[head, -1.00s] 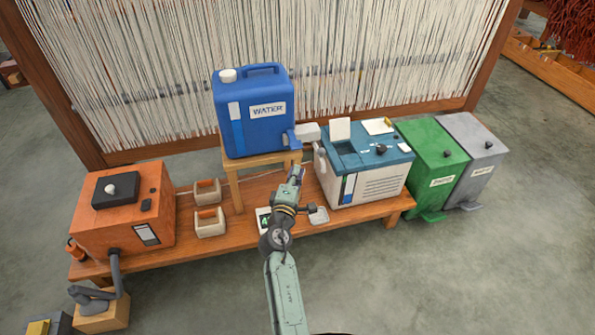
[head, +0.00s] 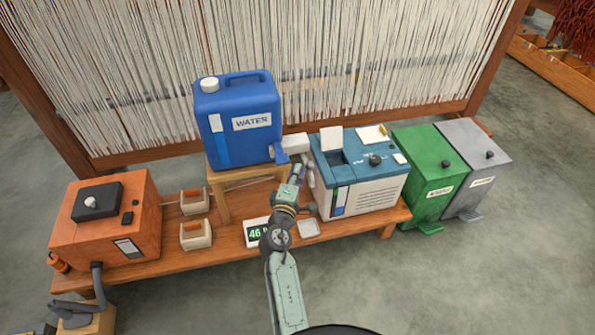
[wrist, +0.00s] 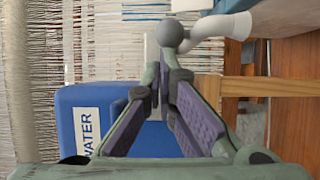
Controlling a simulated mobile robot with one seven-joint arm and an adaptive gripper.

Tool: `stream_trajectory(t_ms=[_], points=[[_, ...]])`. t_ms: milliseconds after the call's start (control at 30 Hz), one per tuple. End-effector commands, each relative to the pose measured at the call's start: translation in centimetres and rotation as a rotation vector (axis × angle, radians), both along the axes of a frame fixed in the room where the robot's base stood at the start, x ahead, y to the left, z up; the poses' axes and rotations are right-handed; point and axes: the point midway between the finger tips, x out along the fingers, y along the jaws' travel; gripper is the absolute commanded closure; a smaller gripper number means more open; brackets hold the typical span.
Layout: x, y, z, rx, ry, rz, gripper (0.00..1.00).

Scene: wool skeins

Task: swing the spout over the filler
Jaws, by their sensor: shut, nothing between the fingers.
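The spout (head: 296,142) is a pale arm at the blue water jug's lower right, its nozzle hanging by the machine's left edge. In the wrist view the spout (wrist: 234,26) is a pale bent pipe beside a grey ball (wrist: 169,33). The filler appears to be the dark opening (head: 330,159) in the teal top of the white machine (head: 365,190), with a white flap raised behind it. My gripper (head: 299,168) is shut and empty, just below the spout. In the wrist view my gripper (wrist: 172,80) has its fingertips close to the ball; I cannot tell whether they touch.
The jug (head: 235,125) stands on a wooden stool (head: 219,192) on a low bench. An orange machine (head: 110,225) and two pale holders stand left; a small display (head: 256,232) sits below my gripper. Green (head: 430,175) and grey (head: 475,160) bins stand right.

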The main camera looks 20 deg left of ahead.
Motion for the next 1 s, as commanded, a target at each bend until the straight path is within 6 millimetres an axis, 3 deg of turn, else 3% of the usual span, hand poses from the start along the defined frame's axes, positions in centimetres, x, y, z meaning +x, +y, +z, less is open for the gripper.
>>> stream_trajectory(t_ms=[1000], points=[[0.7,-2.1,0.0,0.001,0.001,-0.001,1.0]])
